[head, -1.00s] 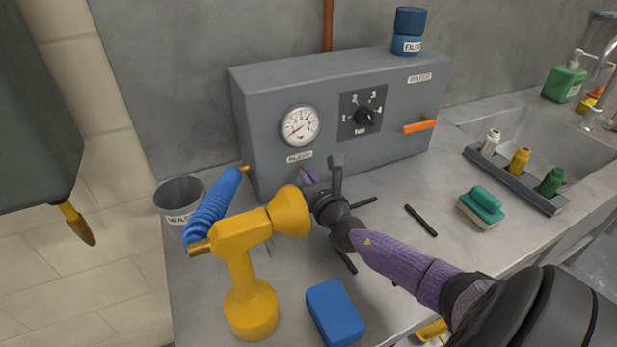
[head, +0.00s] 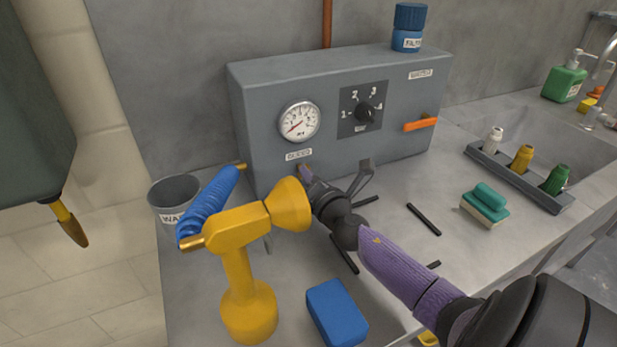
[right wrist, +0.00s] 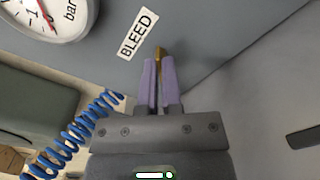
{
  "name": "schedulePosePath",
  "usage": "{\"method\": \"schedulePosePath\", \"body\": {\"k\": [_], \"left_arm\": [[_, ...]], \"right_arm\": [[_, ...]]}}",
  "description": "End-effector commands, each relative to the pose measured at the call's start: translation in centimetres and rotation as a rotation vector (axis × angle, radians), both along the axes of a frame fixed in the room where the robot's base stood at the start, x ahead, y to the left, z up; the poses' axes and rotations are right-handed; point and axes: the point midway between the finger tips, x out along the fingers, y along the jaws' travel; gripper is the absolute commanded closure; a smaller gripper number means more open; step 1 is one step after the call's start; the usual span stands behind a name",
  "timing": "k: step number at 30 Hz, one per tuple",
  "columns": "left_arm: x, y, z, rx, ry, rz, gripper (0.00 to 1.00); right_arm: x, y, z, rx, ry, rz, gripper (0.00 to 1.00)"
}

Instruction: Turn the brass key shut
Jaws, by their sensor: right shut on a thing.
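The brass key (right wrist: 158,52) shows as a small gold piece at the panel, under the BLEED label (right wrist: 138,36). The purple fingers of my right gripper (right wrist: 157,80) are shut on it and cover most of it. My left gripper is not in view.
A yellow horn-shaped tool (head: 240,235) with a blue coiled hose (head: 208,205) stands just left of my right gripper. A blue sponge (head: 336,313) lies in front. Black rods (head: 424,219) lie on the counter. An orange lever (head: 420,124) sticks out at the right.

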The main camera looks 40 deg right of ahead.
Motion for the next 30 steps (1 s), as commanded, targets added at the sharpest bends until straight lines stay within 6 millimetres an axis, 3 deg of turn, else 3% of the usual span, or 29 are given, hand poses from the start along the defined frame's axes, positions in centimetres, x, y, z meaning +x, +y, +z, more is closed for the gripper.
{"method": "schedulePosePath", "body": {"k": [18,30], "left_arm": [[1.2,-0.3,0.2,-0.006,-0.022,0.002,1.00],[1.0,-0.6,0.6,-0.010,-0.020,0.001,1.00]], "right_arm": [[0.1,-0.2,0.4,0.511,-0.173,0.000,1.00],[0.1,-0.2,0.3,0.682,-0.228,0.002,1.00]]}}
